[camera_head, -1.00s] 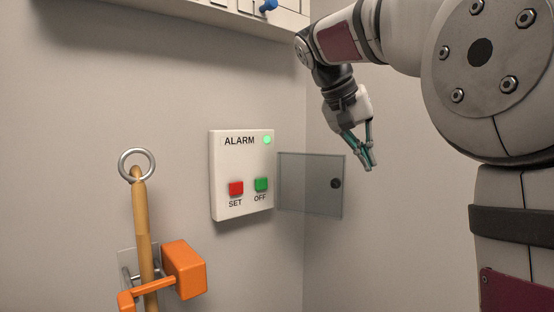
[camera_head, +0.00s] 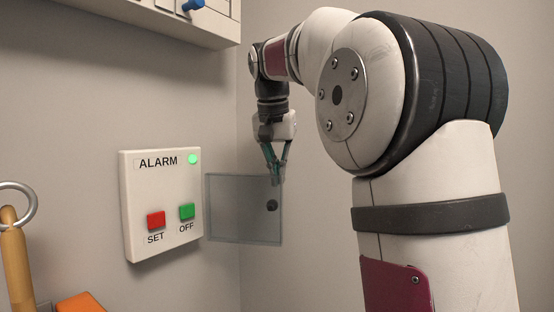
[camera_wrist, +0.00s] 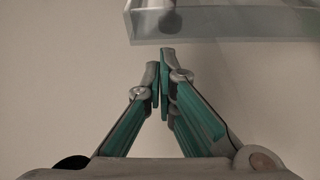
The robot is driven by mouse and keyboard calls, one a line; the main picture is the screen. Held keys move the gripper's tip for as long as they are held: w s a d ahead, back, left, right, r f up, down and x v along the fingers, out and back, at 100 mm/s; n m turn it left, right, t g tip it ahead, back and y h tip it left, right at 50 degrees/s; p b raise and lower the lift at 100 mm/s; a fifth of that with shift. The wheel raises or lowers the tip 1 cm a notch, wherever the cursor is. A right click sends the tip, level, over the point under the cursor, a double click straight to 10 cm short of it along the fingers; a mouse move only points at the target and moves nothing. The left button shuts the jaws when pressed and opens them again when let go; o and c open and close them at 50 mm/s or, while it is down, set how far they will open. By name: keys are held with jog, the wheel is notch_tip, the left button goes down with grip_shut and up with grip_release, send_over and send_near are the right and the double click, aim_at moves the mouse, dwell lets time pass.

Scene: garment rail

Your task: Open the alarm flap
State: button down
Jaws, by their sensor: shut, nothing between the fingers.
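The alarm box (camera_head: 160,203) is a white panel on the wall with a red SET button (camera_head: 156,220), a green OFF button (camera_head: 187,211) and a lit green lamp. Its clear flap (camera_head: 235,215) is swung open to the right of the box, with a dark round knob (camera_head: 272,206), and the buttons are uncovered. My gripper (camera_head: 276,180) is shut and empty, fingers pointing down at the flap's upper right edge. In the wrist view my fingertips (camera_wrist: 163,55) are together just below the flap's edge (camera_wrist: 225,38). I cannot tell whether they touch it.
A white cabinet (camera_head: 150,18) with a blue knob (camera_head: 192,5) hangs above the box. A wooden rod with a metal ring (camera_head: 16,250) and an orange part (camera_head: 80,303) are at the lower left. Bare wall lies behind the flap.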

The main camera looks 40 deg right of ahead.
aim_at(281, 192)
jog(key=shift+x, duration=2.15)
jog(key=shift+s+a+m+p, duration=0.15)
jog(key=shift+s+a+m, duration=0.25)
jog(key=shift+s, duration=0.4)
jog(key=shift+s+a+m+p, duration=0.15)
jog(key=shift+s+a+m, duration=0.15)
jog(key=shift+s+a, duration=0.35)
jog(key=shift+s+d, duration=0.1)
jog(key=shift+d, duration=0.05)
